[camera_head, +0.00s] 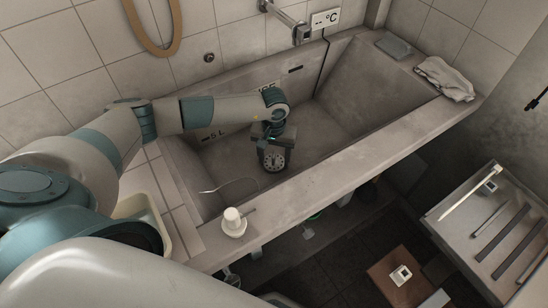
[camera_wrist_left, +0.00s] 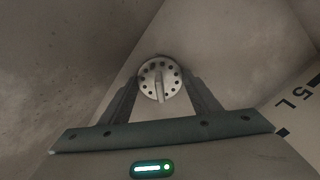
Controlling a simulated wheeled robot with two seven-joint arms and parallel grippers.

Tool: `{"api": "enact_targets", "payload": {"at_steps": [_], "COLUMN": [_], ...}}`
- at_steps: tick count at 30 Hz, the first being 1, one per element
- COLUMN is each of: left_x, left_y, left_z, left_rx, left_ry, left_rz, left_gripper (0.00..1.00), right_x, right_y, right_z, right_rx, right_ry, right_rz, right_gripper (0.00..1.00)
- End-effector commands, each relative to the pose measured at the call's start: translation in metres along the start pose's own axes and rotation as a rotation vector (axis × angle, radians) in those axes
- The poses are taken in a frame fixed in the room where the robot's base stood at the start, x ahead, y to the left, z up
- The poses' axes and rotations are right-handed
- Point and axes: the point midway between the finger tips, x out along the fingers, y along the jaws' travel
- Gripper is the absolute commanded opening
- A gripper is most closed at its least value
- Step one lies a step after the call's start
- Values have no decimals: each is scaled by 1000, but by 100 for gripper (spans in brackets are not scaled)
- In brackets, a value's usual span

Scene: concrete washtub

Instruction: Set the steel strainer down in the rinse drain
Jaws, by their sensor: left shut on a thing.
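My left gripper (camera_head: 273,156) reaches down into the concrete washtub (camera_head: 350,140). Its fingers are shut on the steel strainer (camera_head: 274,161), a round grey disc with a ring of dark holes. In the left wrist view the strainer (camera_wrist_left: 160,80) sits between the two fingertips, with its narrow grip bar at the centre. The rinse drain cannot be made out in either view; the gripper and strainer may cover it. I cannot tell whether the strainer touches the tub floor. My right gripper is not to be made out.
A white bottle-like item (camera_head: 233,222) stands on the tub's front rim. A cloth (camera_head: 444,79) and a grey slab (camera_head: 393,46) lie on the right rim. A wall spout (camera_head: 298,30) juts over the back. A thin wire-like item (camera_head: 229,187) lies near the left front edge.

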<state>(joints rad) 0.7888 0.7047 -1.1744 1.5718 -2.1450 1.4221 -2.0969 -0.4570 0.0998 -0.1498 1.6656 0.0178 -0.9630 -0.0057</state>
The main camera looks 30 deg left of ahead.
Motion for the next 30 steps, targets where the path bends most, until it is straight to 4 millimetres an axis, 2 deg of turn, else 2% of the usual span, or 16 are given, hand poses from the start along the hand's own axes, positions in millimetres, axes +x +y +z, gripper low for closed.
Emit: {"api": "enact_targets", "payload": {"at_steps": [10, 11, 12, 13, 30], "left_x": [2, 2, 2, 2, -2], "left_y": [0, 0, 0, 0, 0], "left_z": [0, 0, 0, 0, 0], "left_rx": [0, 0, 0, 0, 0], "left_ry": [0, 0, 0, 0, 0], "left_rz": [0, 0, 0, 0, 0], "left_gripper": [35, 64, 73, 75, 75], "right_x": [-7, -7, -7, -7, -3], "right_y": [0, 0, 0, 0, 0], "right_z": [-8, -7, -7, -6, 0], "right_rx": [0, 0, 0, 0, 1], "right_ry": [7, 7, 6, 5, 3], "right_rz": [1, 1, 1, 1, 0], "right_gripper": [31, 31, 31, 31, 31]}}
